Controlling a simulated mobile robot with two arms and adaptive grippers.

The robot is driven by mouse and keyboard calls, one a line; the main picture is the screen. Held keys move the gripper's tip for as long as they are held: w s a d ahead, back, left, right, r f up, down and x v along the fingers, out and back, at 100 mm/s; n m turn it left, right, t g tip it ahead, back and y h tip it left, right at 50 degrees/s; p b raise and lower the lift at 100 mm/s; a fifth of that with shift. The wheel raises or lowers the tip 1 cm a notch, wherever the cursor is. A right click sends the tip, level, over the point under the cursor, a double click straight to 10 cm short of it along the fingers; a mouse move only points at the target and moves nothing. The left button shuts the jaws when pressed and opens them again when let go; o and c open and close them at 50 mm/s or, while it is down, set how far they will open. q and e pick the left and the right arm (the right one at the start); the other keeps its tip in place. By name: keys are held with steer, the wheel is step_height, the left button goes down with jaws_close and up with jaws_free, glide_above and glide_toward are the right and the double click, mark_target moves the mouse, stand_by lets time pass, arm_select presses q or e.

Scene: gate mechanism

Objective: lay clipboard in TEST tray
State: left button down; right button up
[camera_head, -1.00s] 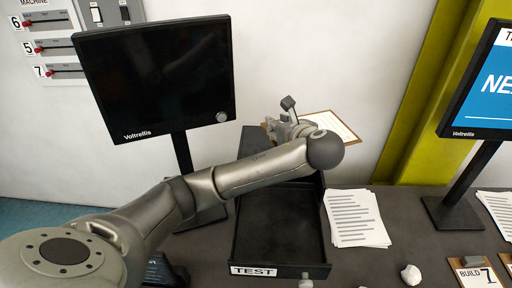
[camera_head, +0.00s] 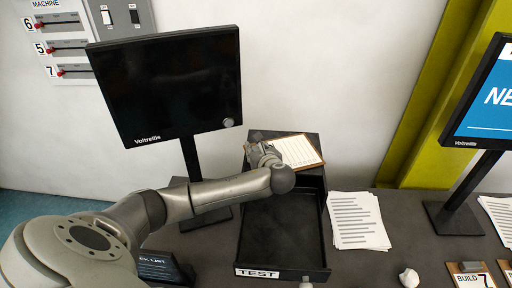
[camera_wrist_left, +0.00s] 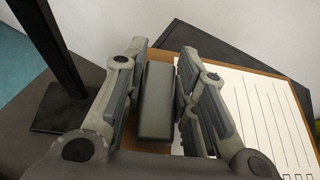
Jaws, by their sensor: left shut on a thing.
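The clipboard (camera_head: 304,152) is a brown board with a white lined sheet, above the dark top at the tray's back end. It also shows in the left wrist view (camera_wrist_left: 262,112). My left gripper (camera_head: 262,150) is shut on the grey clip (camera_wrist_left: 156,100) at the board's left side, its fingers on either side in the left wrist view (camera_wrist_left: 162,62). Whether the board touches the dark top is unclear. The black TEST tray (camera_head: 282,232) is open and empty, in front of the clipboard, with its label at the near edge. My right gripper is not in view.
A black monitor (camera_head: 168,85) on a stand rises left of the tray, close to my left arm. Loose printed sheets (camera_head: 358,220) lie right of the tray. A second monitor (camera_head: 482,100) stands at the right. A wall is behind.

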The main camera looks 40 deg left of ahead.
arm_select(q)
steer(key=c, duration=1.2)
jaws_free()
steer(key=shift+f, duration=0.1)
steer(key=shift+o, duration=0.2)
